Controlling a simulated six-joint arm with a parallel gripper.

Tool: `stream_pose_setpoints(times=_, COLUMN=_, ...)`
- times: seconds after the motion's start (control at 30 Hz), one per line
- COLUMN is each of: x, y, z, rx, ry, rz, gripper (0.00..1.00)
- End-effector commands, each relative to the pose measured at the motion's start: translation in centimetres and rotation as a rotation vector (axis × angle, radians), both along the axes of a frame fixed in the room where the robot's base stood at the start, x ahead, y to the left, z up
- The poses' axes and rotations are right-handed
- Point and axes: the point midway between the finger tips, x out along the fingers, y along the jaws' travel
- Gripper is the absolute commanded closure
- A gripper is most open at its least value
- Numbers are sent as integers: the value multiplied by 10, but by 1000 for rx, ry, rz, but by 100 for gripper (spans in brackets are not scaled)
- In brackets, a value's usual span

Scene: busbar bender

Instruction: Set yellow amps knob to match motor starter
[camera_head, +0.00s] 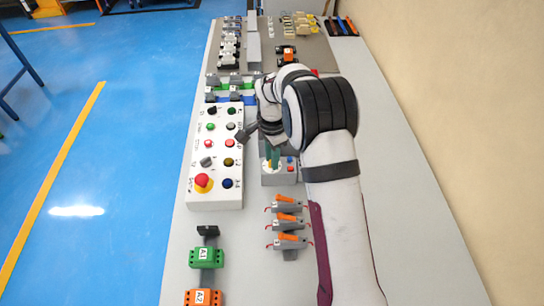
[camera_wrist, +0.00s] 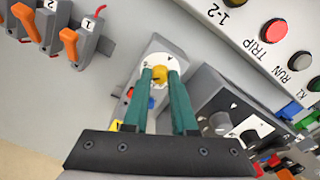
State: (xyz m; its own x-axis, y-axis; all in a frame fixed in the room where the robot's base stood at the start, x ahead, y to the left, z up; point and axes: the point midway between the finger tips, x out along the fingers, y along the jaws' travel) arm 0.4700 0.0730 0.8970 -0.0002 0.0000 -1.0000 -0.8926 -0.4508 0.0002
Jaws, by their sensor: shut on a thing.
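The yellow knob (camera_wrist: 159,73) sits on a white round dial (camera_wrist: 165,58) on the face of a small grey box (camera_wrist: 160,43). My gripper (camera_wrist: 159,79) has its green fingers around this knob, one on each side, and is shut on it. In the head view my gripper (camera_head: 272,158) reaches down over the same grey box (camera_head: 279,179). The fingers hide much of the knob there, so its setting cannot be read. The grey box also carries small red and blue buttons (camera_head: 290,164).
A white control panel (camera_head: 215,190) with a red emergency stop (camera_head: 203,182) stands to the left. Orange-levered clamps (camera_head: 287,225) lie in front. Green (camera_head: 206,256) and orange (camera_head: 203,297) terminal blocks stand nearer. In the wrist view a dark box with knobs (camera_wrist: 225,108) is close on the right.

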Motion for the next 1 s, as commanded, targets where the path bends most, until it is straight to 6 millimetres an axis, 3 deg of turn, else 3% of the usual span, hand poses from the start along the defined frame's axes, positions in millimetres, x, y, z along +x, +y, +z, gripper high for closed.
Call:
stream_pose_setpoints(times=0.6, x=0, y=0, z=0, rx=-1, ry=1, rz=-536, gripper=100)
stream_pose_setpoints(times=1.0, x=0, y=0, z=0, rx=-1, ry=1, rz=-715, gripper=100)
